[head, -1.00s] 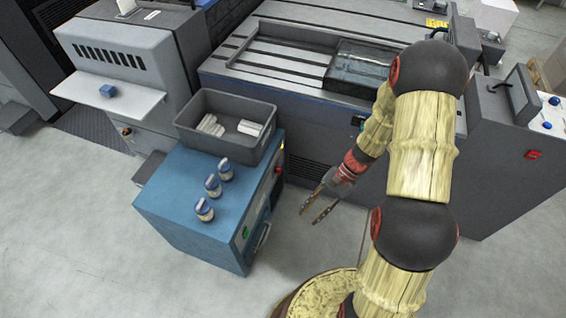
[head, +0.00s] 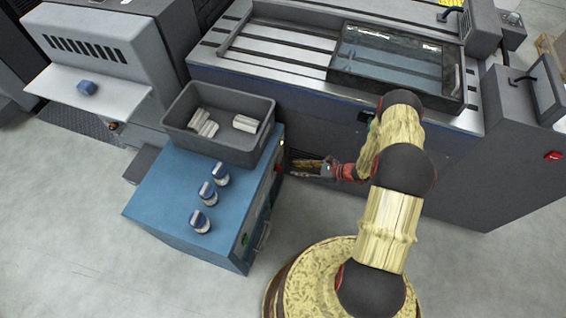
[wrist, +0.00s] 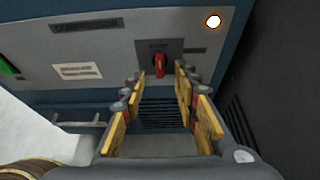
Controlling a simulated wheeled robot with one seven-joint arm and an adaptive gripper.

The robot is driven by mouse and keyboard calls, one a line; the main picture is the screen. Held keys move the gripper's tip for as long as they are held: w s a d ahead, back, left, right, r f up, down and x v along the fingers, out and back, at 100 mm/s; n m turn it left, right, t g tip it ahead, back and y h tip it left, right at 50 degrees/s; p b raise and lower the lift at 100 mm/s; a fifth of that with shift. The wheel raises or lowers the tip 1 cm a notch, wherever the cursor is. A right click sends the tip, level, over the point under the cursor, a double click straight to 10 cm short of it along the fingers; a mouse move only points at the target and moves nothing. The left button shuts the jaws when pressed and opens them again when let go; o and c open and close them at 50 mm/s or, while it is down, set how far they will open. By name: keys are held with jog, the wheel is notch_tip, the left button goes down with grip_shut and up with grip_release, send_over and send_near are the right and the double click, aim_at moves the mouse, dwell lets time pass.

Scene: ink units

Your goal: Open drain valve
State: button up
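A red valve handle (wrist: 160,65) stands on a dark plate on the front face of the blue cabinet (head: 165,205). Its label is too small to read, and the handle points roughly up and down in the wrist view. My gripper (wrist: 161,78) is open and empty, facing this panel. The handle appears between the fingertips, seemingly just beyond them; contact cannot be told. In the head view my gripper (head: 300,168) is low at the right of the cabinet, close to its front face.
A lit lamp (wrist: 212,20), a label plate (wrist: 78,71), a vent (wrist: 163,115) and a bar handle (wrist: 80,122) are on the panel. A grey bin (head: 228,145) and three blue-capped containers sit on the cabinet. A large machine (head: 330,115) stands close behind my gripper.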

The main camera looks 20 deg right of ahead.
aim_at(278, 169)
jog(key=b+x, duration=0.2)
jog(key=x, duration=0.5)
jog(key=shift+w+a, duration=0.2)
jog(key=shift+a, duration=0.15)
jog(key=shift+r, duration=0.1)
jog(key=c, duration=0.3)
jog(key=c, duration=0.4)
grip_shut()
